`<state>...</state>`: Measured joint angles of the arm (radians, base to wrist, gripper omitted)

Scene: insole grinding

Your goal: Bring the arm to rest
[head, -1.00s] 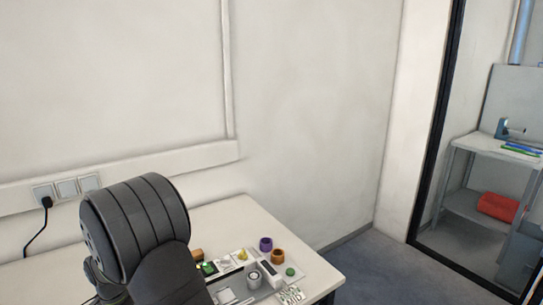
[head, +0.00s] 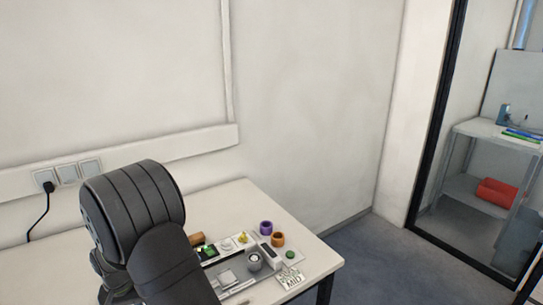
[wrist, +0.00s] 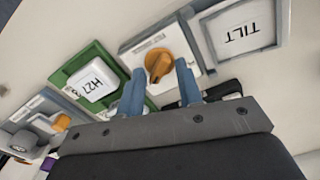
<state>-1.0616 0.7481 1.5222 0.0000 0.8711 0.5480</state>
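In the head view my arm's dark links fill the lower left, and the gripper itself is hidden.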

